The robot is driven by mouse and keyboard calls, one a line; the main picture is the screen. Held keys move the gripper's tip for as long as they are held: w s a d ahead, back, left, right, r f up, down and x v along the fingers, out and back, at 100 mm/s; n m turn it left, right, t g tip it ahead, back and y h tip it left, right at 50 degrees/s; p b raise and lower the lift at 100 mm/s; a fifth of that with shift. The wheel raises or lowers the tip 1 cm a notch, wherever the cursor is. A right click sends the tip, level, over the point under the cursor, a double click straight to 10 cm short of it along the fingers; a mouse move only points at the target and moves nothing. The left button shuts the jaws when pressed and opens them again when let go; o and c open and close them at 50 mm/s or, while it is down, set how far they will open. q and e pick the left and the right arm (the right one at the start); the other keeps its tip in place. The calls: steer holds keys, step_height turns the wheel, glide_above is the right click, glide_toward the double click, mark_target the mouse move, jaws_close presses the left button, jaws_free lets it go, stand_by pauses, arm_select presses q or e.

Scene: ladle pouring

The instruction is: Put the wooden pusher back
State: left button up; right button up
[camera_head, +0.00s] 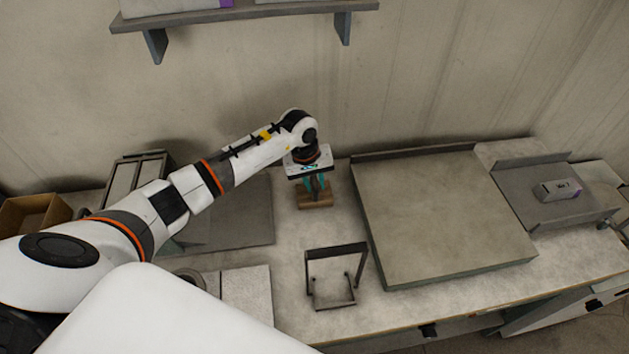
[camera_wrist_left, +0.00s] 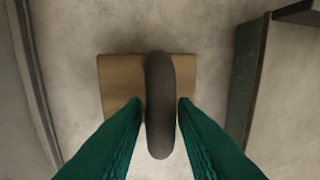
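The wooden pusher (camera_head: 315,200) is a brown block with a dark grey rounded handle. It sits on the light worktop, left of the big raised slab. In the left wrist view, the pusher's block (camera_wrist_left: 117,82) lies below the upright handle. My left gripper (camera_head: 315,187) reaches down over it from above. In the wrist view, its green fingers (camera_wrist_left: 160,108) are on both sides of the handle, close in and seemingly touching it. The fingertips hide part of the block. My right gripper is not in view.
A large grey slab (camera_head: 440,215) stands just right of the pusher. A dark metal frame stand (camera_head: 336,250) is nearer the front edge. A flat dark grey plate (camera_head: 235,215) lies to the left. A grey tray (camera_head: 515,185) holds a small box (camera_head: 557,190).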

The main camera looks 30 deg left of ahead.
mark_target(308, 195)
arm_select(q)
steer(key=shift+o, duration=0.8)
steer(key=shift+r, duration=0.1)
steer(key=shift+r+p, duration=0.15)
steer(key=shift+p, duration=0.15)
step_height(308, 195, up, 12)
steer(key=s+a+b, duration=0.1)
steer(key=b, duration=0.3)
steer(key=shift+s+a+f+b, duration=0.2)
steer(key=shift+a+b, duration=0.1)
